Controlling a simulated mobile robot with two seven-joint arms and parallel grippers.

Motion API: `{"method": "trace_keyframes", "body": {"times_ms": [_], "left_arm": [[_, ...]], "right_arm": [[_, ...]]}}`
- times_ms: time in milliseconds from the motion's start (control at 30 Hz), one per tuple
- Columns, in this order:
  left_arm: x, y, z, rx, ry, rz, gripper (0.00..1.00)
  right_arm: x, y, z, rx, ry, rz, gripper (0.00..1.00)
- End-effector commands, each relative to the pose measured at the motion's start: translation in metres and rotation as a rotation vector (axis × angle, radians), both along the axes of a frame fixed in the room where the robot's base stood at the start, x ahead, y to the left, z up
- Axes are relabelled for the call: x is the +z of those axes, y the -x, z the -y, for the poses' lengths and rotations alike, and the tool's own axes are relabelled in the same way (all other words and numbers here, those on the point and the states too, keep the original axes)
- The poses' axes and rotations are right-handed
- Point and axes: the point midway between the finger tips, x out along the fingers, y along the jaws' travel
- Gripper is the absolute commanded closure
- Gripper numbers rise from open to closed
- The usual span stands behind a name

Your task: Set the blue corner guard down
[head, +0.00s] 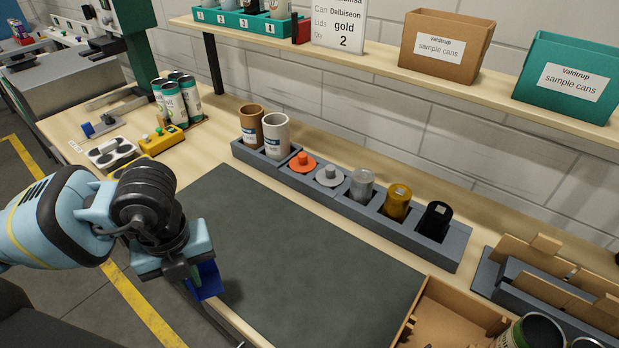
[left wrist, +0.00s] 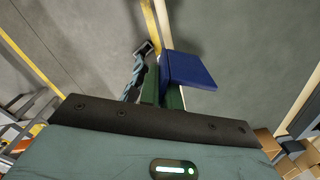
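The blue corner guard (head: 208,281) is at my left gripper's fingers (head: 190,274), at the front left edge of the dark mat. In the left wrist view, the guard's flat blue face (left wrist: 188,70) sticks out to the right from the tips of the green-sided fingers (left wrist: 162,88). The fingers look close together on the guard's edge; the part between them is mostly hidden. The guard seems to be held over the bench's front edge, and I cannot tell whether it touches the mat. My right gripper cannot be made out in either view.
The dark mat (head: 290,255) is bare. Behind it, a grey holder (head: 408,236) carries cans, lids and coloured cylinders. A cardboard tray (head: 450,315) stands at the front right. A yellow tool (head: 162,141) and several green-white cans (head: 172,102) stand at the back left.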

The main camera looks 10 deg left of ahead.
Motion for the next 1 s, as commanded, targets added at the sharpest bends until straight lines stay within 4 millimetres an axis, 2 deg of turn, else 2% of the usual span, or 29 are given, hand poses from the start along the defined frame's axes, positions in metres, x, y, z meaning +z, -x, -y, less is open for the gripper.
{"method": "trace_keyframes", "body": {"times_ms": [1000], "left_arm": [[0.001,-0.033,0.035,-2.028,0.017,0.027,1.00]], "right_arm": [[0.000,0.000,0.002,0.006,0.006,0.000,0.64]]}}
